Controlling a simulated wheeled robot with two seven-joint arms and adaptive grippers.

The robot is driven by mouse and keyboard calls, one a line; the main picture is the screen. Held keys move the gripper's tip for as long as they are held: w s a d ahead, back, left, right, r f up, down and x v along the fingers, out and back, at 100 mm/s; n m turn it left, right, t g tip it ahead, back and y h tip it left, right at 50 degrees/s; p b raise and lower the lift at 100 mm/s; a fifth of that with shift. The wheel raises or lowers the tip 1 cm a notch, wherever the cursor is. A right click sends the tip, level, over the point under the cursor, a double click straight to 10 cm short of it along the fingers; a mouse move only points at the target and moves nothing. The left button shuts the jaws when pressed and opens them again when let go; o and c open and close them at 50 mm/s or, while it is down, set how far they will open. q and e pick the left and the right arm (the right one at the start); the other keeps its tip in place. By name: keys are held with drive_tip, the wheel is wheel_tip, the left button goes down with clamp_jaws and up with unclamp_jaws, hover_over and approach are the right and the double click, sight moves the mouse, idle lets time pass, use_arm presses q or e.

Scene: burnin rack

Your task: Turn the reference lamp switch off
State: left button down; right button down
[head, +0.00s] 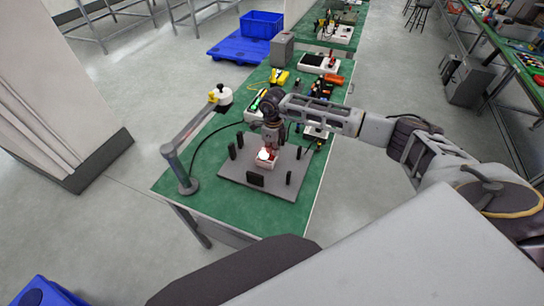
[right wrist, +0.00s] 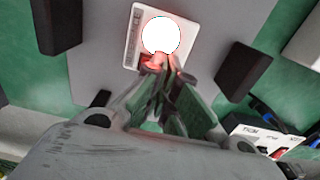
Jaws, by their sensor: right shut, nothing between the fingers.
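A small white unit (head: 264,164) with a bright, glowing round lamp (right wrist: 161,35) stands on a grey board on the green bench. In the right wrist view its white plate (right wrist: 132,45) shows around the lamp. My right gripper (right wrist: 160,64) is shut and empty, with its fingertips at the lower edge of the unit just below the lamp; I cannot tell whether they touch. It also shows in the head view (head: 268,146), pointing down at the unit. A red glow lies around the fingertips. The switch lever cannot be made out; the fingers cover that area. My left gripper is not in view.
Black upright blocks (head: 257,180) stand around the unit on the grey board (head: 228,170). A jointed stand (head: 189,186) with a white and yellow head is at the bench's left edge. Tools and devices crowd the far bench, including a yellow meter (head: 279,77).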

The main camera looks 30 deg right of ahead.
drive_tip(key=shift+f+b, duration=0.35)
drive_tip(key=shift+f, duration=0.15)
idle(0.6)
drive_tip(key=shift+r, duration=0.15)
drive_tip(key=shift+r+p, duration=1.9)
drive_tip(key=shift+r, duration=1.5)
drive_tip(key=shift+f, duration=0.1)
